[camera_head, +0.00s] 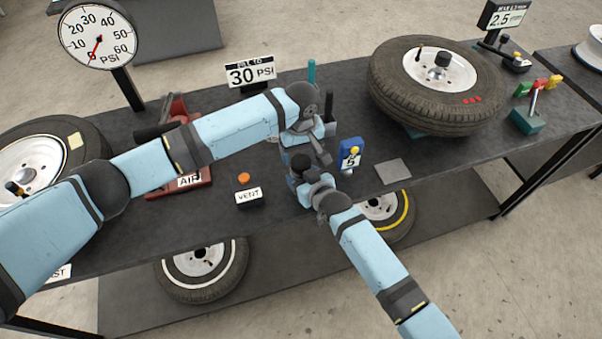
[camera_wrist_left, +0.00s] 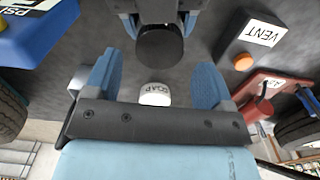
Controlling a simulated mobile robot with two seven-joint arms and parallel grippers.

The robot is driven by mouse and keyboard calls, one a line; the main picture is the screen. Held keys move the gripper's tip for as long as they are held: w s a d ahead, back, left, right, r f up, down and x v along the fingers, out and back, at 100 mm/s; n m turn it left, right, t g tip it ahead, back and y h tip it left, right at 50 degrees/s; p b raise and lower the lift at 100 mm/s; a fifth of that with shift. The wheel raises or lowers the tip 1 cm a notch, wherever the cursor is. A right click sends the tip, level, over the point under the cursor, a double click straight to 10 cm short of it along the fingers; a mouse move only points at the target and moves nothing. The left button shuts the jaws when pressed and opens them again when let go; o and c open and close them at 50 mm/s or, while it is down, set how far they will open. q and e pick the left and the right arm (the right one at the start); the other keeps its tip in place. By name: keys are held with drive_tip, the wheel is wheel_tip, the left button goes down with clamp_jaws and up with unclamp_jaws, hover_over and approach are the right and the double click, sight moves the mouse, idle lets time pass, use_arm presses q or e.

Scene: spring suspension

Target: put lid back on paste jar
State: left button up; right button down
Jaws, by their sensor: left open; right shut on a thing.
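In the left wrist view, a small white jar (camera_wrist_left: 155,94) marked SOAP is between the open fingers of my left gripper (camera_wrist_left: 155,82); I cannot tell whether they touch it. A round black piece, which looks like the lid (camera_wrist_left: 160,46), is held between the blue fingers of my right gripper (camera_wrist_left: 160,24), just beyond the jar in the picture. I cannot tell the gap between lid and jar. In the head view my left gripper (camera_head: 314,147) and right gripper (camera_head: 296,172) meet over the bench middle, and the arms hide jar and lid.
On the dark bench (camera_head: 420,155), an orange-topped VENT block (camera_head: 248,196) and red AIR tool (camera_head: 180,185) are left of the grippers. A blue gauge (camera_head: 350,157) and grey pad (camera_head: 393,171) are right. A tyre (camera_head: 435,110) lies farther right.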

sight(301, 161)
use_arm(q)
drive_tip(key=shift+f, duration=1.65)
drive_tip(key=c, duration=0.9)
drive_tip(key=o, duration=1)
drive_tip(key=shift+r, duration=0.1)
drive_tip(key=shift+r, duration=2.2)
